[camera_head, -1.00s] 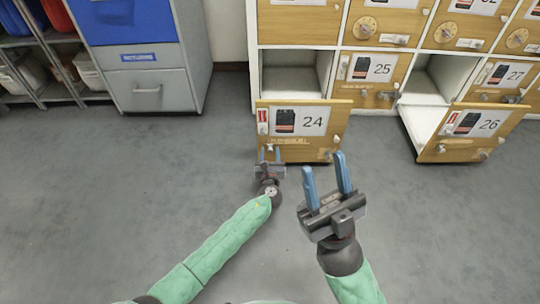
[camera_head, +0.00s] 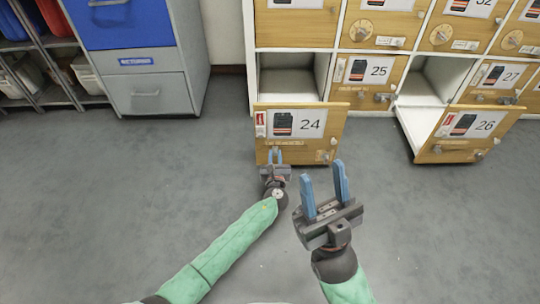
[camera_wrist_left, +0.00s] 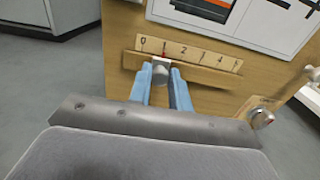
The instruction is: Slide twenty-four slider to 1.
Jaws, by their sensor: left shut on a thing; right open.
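The wooden locker door 24 (camera_head: 333,128) stands open at the bottom of the locker bank. Its slider scale (camera_head: 290,143) lies low on the door, and the numbered strip (camera_wrist_left: 205,56) shows large in the left wrist view. The grey slider knob (camera_wrist_left: 160,70) sits just under the 1, with a small red mark by that number. My left gripper (camera_head: 275,153) is shut on the knob, its blue fingers (camera_wrist_left: 161,82) on either side of it. My right gripper (camera_head: 324,174) is open and empty, above the floor right of the left one.
A round lock knob (camera_wrist_left: 262,118) is on the door right of the scale. Door 26 (camera_head: 490,145) also stands open at the right. Locker 25 (camera_head: 378,90) is closed. A grey and blue returns cabinet (camera_head: 150,90) stands at the left. The floor (camera_head: 100,200) between is clear.

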